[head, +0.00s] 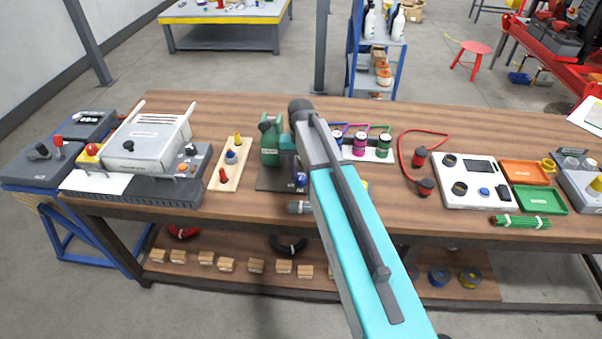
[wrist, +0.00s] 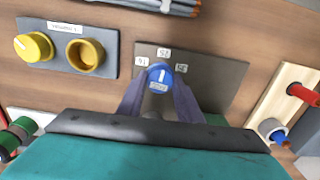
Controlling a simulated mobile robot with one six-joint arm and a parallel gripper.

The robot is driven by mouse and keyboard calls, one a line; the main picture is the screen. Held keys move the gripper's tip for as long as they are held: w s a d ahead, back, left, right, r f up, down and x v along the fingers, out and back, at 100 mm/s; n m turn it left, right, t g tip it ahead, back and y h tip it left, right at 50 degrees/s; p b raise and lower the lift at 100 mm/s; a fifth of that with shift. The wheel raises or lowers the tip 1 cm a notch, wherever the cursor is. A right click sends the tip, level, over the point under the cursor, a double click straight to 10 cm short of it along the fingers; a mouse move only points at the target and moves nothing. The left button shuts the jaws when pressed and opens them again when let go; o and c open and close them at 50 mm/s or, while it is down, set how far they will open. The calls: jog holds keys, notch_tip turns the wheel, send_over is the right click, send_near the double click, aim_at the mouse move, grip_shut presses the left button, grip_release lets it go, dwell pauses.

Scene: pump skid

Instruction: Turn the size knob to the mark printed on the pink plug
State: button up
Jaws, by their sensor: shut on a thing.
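The size knob (wrist: 159,76) is round and blue with a white line on top. It sits on a dark plate (wrist: 205,70) with three small white number labels around its far side. The line points roughly at the middle label (wrist: 164,52); the numbers are too small to read surely. My gripper (wrist: 159,88) is shut on the knob, one finger on each side. In the head view the blue knob (head: 301,180) shows beside my arm. A pink cylinder (head: 360,145), seemingly the pink plug, stands between a blue and a green one; its printed mark is unreadable.
A green machine (head: 270,145) stands on the knob's plate. A wooden board (head: 231,165) with yellow, blue and red pegs is to its left. A white control box (head: 470,182) and orange and green trays are to the right. A dark wire bundle (head: 299,207) lies near the front edge.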

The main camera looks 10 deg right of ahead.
aim_at(301, 176)
jog(key=m, duration=0.5)
jog(key=shift+m, duration=0.3)
jog(key=m, duration=0.5)
dwell(0.4)
jog(key=o, duration=1)
jog(key=shift+o, duration=0.2)
jog(key=shift+r, duration=0.15)
notch_tip(301, 176, up, 14)
jog(key=b, duration=0.3)
jog(key=shift+f, duration=0.2)
jog(key=shift+r, duration=0.1)
